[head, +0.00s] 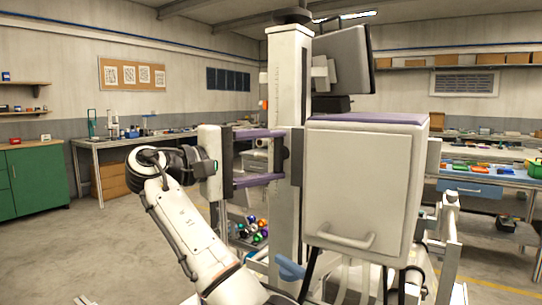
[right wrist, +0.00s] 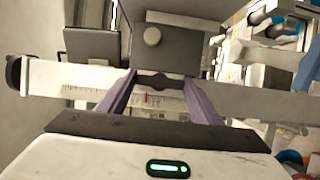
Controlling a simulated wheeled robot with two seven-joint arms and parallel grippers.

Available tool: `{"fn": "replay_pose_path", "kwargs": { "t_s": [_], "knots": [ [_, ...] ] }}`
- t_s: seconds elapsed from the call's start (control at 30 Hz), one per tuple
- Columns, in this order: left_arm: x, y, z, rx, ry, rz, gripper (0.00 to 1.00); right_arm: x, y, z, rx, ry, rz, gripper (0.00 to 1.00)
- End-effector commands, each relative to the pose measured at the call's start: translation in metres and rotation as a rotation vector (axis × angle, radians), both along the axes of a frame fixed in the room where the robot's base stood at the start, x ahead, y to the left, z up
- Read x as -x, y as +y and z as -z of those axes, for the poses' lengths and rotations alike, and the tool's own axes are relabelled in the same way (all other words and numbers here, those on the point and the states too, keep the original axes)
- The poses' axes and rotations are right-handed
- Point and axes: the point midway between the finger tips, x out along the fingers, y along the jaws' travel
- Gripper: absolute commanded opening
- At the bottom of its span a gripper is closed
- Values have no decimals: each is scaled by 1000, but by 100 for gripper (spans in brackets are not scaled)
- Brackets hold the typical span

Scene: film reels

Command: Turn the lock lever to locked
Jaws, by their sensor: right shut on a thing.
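My right gripper (head: 281,155) reaches in from the left of the white column (head: 290,90), its two purple fingers level, one above the other. It also shows in the right wrist view (right wrist: 158,77), its fingertips at the column on either side of a small dark part (right wrist: 154,83) and shut on it. I cannot tell whether this part is the lock lever, nor which way a lever points. A blue lever-like piece (head: 289,267) sits lower at the column, well below the gripper and apart from it. It shows at the right wrist view's edge. My left gripper is out of view.
A white box (head: 360,185) with a purple top and a front handle stands right of the column. A dark screen (head: 342,60) is above. Several coloured balls (head: 252,231) lie low behind the arm. A workbench (head: 130,138) stands behind; the floor at left is clear.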

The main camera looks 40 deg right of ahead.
Motion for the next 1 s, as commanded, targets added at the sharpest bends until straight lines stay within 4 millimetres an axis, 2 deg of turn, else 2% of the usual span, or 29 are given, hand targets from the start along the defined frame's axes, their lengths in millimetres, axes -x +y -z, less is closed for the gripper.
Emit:
{"fn": "replay_pose_path", "kwargs": {
  "t_s": [0.03, 0.1, 0.37, 0.47, 0.8, 1.0],
  "knots": [
    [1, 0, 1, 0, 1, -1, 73, 0, 1, 1, -3, -5, 0, 60],
    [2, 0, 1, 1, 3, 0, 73, 0, 1, 1, -3, -5, 0, 66],
    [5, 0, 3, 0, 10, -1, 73, 0, 1, 0, -1, -2, 0, 66],
    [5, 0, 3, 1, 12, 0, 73, 0, 8, 0, -1, -1, -2, 66],
    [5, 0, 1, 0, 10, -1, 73, 0, 72, -2, -1, -2, -3, 66],
    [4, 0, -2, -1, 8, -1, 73, 0, 97, -2, -1, -2, -2, 66]
  ]
}}
